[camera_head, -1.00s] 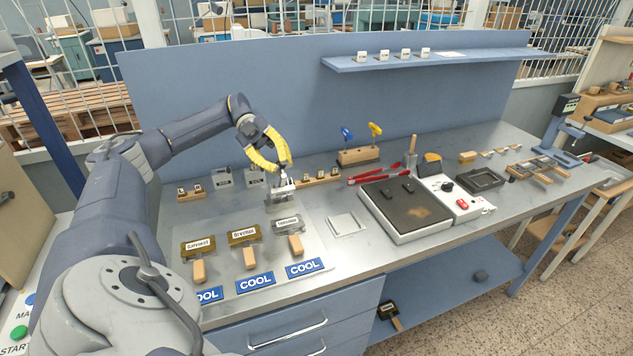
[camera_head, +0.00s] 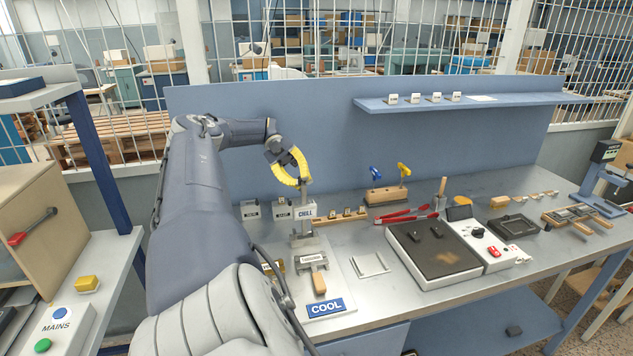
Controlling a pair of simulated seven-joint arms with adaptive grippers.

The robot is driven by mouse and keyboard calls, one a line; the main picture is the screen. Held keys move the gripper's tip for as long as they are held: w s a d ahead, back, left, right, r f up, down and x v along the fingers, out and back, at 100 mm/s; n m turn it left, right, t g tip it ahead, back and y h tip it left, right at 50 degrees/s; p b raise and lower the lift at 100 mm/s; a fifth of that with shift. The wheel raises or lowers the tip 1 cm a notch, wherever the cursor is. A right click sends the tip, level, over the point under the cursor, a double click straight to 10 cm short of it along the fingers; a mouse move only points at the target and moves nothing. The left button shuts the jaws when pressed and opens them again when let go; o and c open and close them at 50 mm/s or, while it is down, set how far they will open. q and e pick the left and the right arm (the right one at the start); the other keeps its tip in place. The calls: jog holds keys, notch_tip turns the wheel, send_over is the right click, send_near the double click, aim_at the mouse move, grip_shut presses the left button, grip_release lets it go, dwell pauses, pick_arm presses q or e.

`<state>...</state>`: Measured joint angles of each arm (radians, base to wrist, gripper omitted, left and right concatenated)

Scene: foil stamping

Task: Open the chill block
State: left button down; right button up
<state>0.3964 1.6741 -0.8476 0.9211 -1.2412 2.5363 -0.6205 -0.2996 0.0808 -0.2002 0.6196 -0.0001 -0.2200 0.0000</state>
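The grey metal chill block (camera_head: 304,245) stands on the bench behind the wooden-handled tool at the COOL plate. A plate marked CHILL (camera_head: 306,212) stands upright above the block. It looks like the raised lid, but I cannot make out the hinge. My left gripper (camera_head: 304,186), below its yellow wrist link, points down at the top of this plate. Its fingers are small here, and I cannot tell whether they grip the plate. My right gripper is out of view.
A metal-headed tool with a wooden handle (camera_head: 319,282) lies in front, near the blue COOL sign (camera_head: 325,306). My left arm hides the bench left of it. A hot plate (camera_head: 440,258) stands to the right.

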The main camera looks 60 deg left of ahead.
pick_arm(q)
jog(key=shift+a+r, duration=0.25)
dwell(0.3)
jog(key=c, duration=1.2)
grip_release()
jog(key=shift+f, duration=0.15)
jog(key=shift+r, duration=5.05)
